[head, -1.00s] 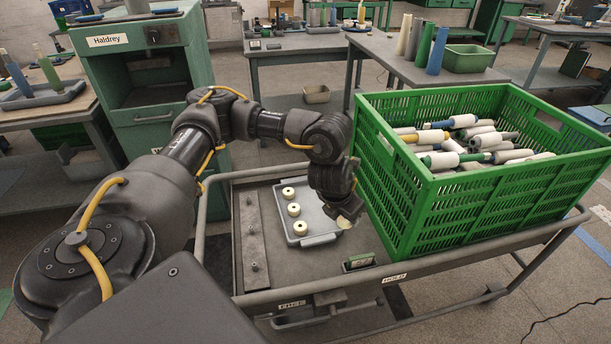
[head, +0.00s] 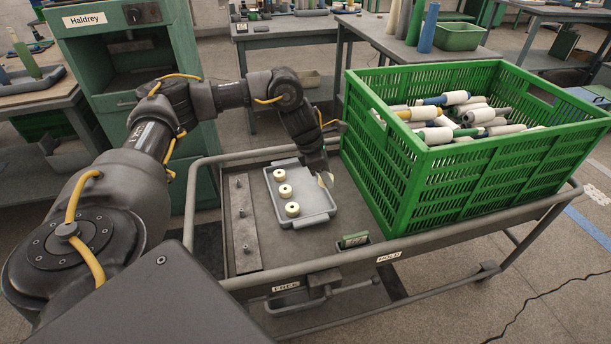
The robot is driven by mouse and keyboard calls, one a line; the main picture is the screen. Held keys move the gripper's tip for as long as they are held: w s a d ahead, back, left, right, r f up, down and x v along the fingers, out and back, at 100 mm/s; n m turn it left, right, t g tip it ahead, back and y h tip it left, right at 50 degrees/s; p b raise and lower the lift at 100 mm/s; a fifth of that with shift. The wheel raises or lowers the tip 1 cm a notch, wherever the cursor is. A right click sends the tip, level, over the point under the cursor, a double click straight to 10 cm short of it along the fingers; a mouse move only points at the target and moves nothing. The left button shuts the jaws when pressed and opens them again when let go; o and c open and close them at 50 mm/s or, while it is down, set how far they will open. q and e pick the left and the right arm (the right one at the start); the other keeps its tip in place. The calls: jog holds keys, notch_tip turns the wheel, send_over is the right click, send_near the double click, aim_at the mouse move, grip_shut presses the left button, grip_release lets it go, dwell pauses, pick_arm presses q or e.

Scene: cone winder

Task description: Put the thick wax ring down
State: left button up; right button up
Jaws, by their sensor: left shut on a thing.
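My left gripper (head: 324,174) is shut on a pale cream wax ring (head: 327,181), seen only partly at the fingertips. In the picture it sits at the right edge of a grey tray (head: 316,212); its height above the tray or cart is hard to tell. Three cream rings with dark centre holes stand in a row along the left of the tray: a back ring (head: 279,174), a middle ring (head: 285,190) and a front ring (head: 292,209). My right gripper is not in view.
The tray lies on a grey cart (head: 300,250) with front labels FREE and HOLD. A green crate (head: 430,190) of yarn cones stands close right of the gripper. A metal bar with pegs (head: 243,225) lies left; a small green device (head: 354,240) sits at the front.

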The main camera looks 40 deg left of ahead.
pick_arm(q)
jog(key=w+a+f, duration=0.1)
jog(key=a+f, duration=0.1)
jog(key=a, duration=0.1)
jog(key=w+a+f+b, duration=0.1)
jog(key=a+f, duration=0.1)
jog(key=f, duration=0.1)
jog(key=w+a+f, duration=0.2)
jog(key=a, duration=0.1)
jog(key=shift+a+f, duration=0.2)
jog(key=shift+a, duration=0.1)
jog(key=shift+w+a+f, duration=0.1)
jog(key=shift+a+f, duration=0.2)
jog(key=shift+f, duration=0.15)
notch_tip(320, 180, down, 2)
jog(key=shift+a+f+b, duration=0.1)
jog(key=shift+f+b, duration=0.1)
jog(key=shift+b, duration=0.25)
jog(key=shift+f, duration=0.4)
jog(key=o, duration=1)
jog(key=shift+o, duration=0.2)
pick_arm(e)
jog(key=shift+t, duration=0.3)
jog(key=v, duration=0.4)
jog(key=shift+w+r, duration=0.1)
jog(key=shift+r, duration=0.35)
